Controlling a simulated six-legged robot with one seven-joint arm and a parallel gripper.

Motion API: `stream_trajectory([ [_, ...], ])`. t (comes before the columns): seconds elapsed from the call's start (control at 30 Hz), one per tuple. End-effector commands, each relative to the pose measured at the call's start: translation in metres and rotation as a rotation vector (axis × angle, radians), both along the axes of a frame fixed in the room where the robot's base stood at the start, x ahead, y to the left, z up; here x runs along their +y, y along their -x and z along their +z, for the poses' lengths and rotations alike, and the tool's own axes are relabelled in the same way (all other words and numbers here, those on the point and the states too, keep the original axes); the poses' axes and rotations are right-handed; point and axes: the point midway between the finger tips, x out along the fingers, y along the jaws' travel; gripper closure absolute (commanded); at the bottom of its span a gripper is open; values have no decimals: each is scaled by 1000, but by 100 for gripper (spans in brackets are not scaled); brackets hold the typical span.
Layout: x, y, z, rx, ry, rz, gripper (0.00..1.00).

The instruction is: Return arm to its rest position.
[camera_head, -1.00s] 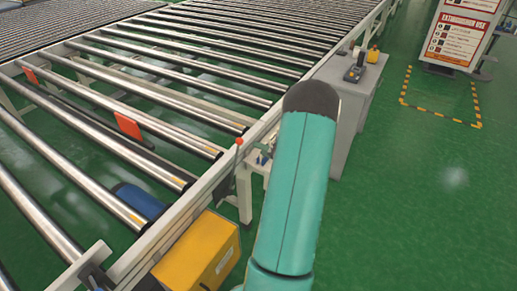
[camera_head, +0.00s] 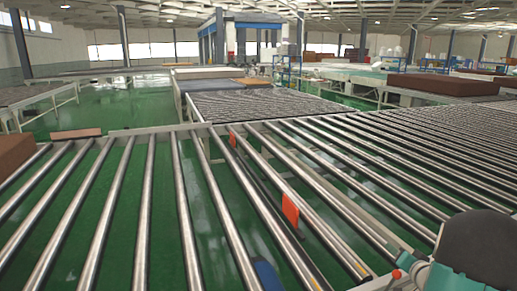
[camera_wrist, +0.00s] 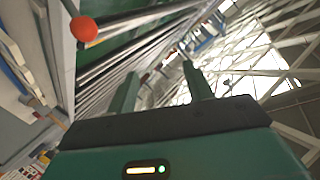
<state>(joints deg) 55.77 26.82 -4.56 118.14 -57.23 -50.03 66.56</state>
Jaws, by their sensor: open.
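My gripper (camera_wrist: 160,88) shows in the wrist view with its two green fingers apart and nothing between them. The wrist view is tilted, with the roof beams at the right and the roller conveyor at the left. In the head view my teal arm link with a dark rounded end is at the lower right corner, beside the conveyor's near edge. My gripper is not visible in the head view. A red ball-topped lever (camera_wrist: 84,29) stands close at the upper left of the wrist view; its red knob also shows in the head view (camera_head: 396,274).
A wide roller conveyor (camera_head: 184,205) fills the front, with orange plates (camera_head: 290,210) between rollers. A brown block (camera_head: 14,153) lies at the left edge. Mattresses (camera_head: 208,73) and a brown mattress (camera_head: 446,84) lie farther back. Green floor (camera_head: 125,102) is open at the back left.

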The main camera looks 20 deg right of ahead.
Motion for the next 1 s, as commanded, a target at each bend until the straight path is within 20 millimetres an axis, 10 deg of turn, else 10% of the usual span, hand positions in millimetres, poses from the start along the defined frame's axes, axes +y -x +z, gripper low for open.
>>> stream_trajectory([
  [0.2, 66, -38, 71, 152, 191, -35, 49],
  [0.47, 169, -36, 126, 345, 307, -14, 49],
  [1.0, 414, 99, 147, 735, 352, 473, 49],
])
